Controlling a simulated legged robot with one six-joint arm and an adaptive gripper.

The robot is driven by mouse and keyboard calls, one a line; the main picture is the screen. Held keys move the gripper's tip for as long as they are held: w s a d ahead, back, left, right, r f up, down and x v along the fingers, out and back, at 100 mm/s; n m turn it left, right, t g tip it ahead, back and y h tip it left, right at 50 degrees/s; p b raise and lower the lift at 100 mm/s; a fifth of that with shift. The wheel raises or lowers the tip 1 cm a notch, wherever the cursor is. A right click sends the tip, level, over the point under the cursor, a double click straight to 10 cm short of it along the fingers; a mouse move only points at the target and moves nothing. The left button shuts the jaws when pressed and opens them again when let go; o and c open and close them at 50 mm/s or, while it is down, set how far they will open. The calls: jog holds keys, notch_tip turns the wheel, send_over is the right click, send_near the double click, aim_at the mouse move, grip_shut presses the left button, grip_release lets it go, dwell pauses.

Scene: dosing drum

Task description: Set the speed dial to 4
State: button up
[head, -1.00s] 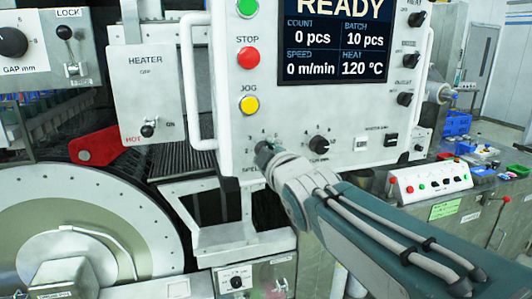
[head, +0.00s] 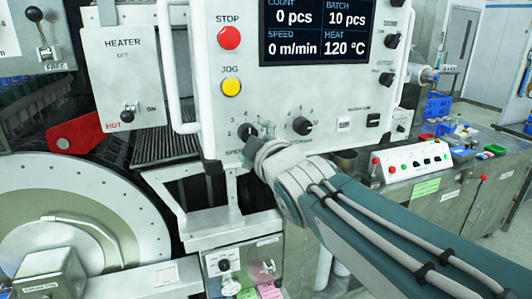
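The speed dial (head: 246,132) is a small dark knob at the lower left of the white control panel, with numbers around its top and left. The number 4 is readable above it, but I cannot tell which number its pointer faces. My gripper (head: 261,146) is at the dial's lower right and covers part of the dial and its label. Whether it touches the dial is unclear. The display (head: 325,32) reads speed 0 m/min.
A second black dial (head: 302,125) sits close to the right of the speed dial. The yellow jog button (head: 231,87) and red stop button (head: 229,38) are above. A metal handle (head: 177,75) stands out at the panel's left. A switch box (head: 240,268) is below.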

jog(key=v, duration=0.8)
jog(key=shift+s, duration=0.25)
jog(key=shift+f, duration=0.1)
